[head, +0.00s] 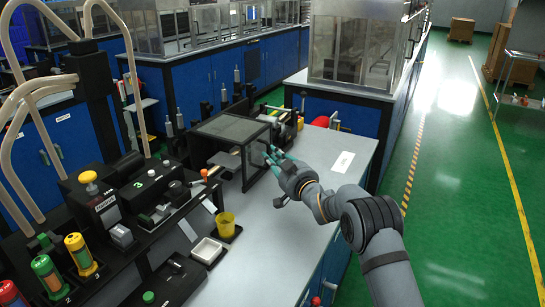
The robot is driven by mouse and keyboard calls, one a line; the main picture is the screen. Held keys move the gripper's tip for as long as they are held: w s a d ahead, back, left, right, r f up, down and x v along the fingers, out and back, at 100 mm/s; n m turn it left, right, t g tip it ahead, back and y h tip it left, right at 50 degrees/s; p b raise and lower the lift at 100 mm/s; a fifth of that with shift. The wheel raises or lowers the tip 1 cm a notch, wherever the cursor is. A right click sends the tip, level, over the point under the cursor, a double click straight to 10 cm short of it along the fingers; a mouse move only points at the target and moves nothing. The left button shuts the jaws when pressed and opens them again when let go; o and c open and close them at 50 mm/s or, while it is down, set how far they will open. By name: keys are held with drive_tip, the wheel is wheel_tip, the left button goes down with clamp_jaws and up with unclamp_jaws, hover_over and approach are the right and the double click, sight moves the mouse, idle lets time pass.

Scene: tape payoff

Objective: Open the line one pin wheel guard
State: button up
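A dark-framed, box-like guard with see-through panels (231,129) stands on the grey bench top, near the middle of the head view. It looks closed, with its top panel lying flat. I cannot read any line number on it. My gripper (271,155) is at the right side of this guard, with its teal fingertips close to the right panel and front right edge. I cannot tell whether the fingers touch the frame, or whether they are apart or closed. What is inside the guard is mostly hidden.
Black machine blocks (121,197) with knobs fill the left of the bench. A yellow cup (225,225) and a white tray (207,251) stand in front of the guard. The bench top (275,245) to the right is mostly clear. Another enclosure (355,45) stands behind.

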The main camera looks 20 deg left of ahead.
clamp_jaws()
idle(0.5)
